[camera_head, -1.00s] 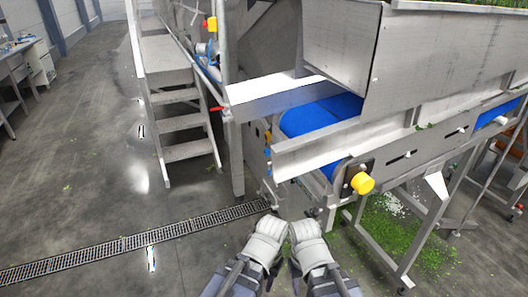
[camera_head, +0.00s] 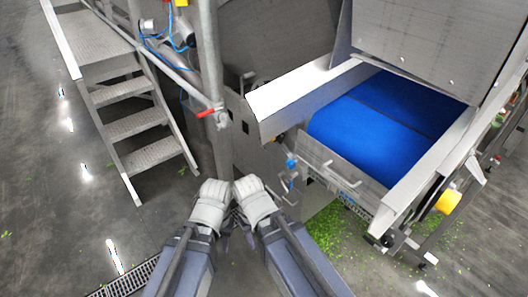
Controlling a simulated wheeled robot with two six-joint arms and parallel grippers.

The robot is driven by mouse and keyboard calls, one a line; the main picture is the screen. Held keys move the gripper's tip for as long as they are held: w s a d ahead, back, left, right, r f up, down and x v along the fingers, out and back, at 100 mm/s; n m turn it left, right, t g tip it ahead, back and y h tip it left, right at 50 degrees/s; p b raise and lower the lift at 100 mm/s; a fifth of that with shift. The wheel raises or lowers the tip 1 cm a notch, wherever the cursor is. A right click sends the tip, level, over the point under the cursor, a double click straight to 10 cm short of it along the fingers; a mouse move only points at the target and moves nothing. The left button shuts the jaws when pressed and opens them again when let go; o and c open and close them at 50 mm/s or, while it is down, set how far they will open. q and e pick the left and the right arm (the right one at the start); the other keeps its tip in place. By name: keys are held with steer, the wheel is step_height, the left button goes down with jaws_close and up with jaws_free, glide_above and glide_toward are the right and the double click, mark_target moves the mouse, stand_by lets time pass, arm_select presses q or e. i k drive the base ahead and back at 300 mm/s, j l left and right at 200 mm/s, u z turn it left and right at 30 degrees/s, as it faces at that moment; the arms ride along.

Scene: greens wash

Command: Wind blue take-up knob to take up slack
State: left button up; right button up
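A small blue knob (camera_head: 291,162) shows at the near left end of the conveyor, beside the metal end plate. It is small, and its details are hard to make out. My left gripper (camera_head: 221,240) and my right gripper (camera_head: 246,234) hang close together at the lower middle, left of and below the knob and apart from it. Their white wrists hide most of the fingers, so I cannot tell whether either is open or shut.
The blue conveyor belt (camera_head: 375,125) lies between metal side walls. A red-handled lever (camera_head: 206,113) is on an upright pipe. Metal steps (camera_head: 132,124) stand at left. Green scraps (camera_head: 340,232) lie on the floor under the conveyor.

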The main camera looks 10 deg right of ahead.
mark_target(289, 163)
steer(key=i+j, duration=0.35)
steer(key=j, duration=0.15)
steer(key=i+j, duration=0.75)
steer(key=j, duration=0.3)
steer(key=j+z, duration=0.1)
steer(key=z, duration=1.35)
steer(key=i+j, duration=0.05)
